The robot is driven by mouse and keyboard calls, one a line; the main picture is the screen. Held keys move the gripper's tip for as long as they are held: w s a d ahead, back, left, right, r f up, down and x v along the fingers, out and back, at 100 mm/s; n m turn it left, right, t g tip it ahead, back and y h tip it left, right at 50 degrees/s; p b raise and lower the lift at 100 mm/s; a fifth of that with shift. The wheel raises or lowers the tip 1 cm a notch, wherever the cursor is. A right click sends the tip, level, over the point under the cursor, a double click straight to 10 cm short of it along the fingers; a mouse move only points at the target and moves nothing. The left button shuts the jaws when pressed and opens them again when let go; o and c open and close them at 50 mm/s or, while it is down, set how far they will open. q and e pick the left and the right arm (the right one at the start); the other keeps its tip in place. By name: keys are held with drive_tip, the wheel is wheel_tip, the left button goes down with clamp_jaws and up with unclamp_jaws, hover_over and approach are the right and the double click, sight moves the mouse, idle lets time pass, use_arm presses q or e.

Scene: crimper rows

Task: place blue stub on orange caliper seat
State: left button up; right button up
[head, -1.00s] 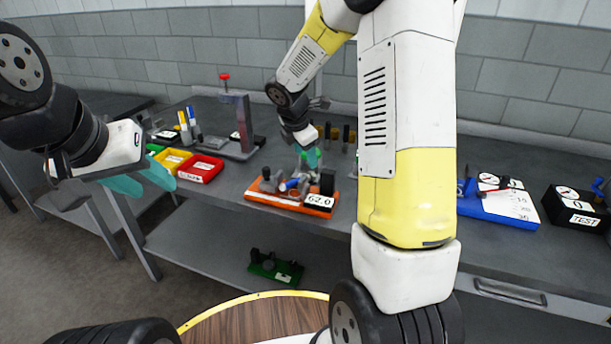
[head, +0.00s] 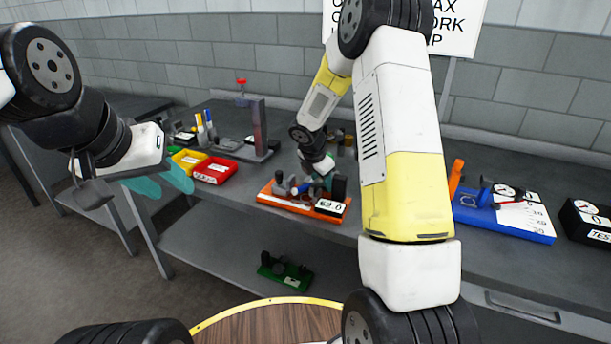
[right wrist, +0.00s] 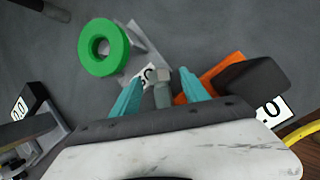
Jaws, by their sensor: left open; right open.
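The orange caliper (head: 275,201) is an orange base with grey and dark parts and a number plate, on the bench. A small blue piece (head: 294,190) shows among its parts; I cannot tell whether it is the blue stub or a fixed part. My right gripper (head: 325,184) is open, low over the caliper's back right part. In the right wrist view its teal fingers (right wrist: 161,88) stand apart on either side of a grey post, with the orange base (right wrist: 222,70) to the right. The seat is not clearly visible. My left gripper (head: 160,182) is open and empty, left of the bench.
A blue fixture (head: 520,224) and a black test box (head: 585,222) are at right. A green fixture (head: 285,271) is on the lower shelf. A green ring (right wrist: 103,47) shows in the right wrist view.

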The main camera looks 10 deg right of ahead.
clamp_jaws()
drive_tip(key=shift+r, duration=0.1)
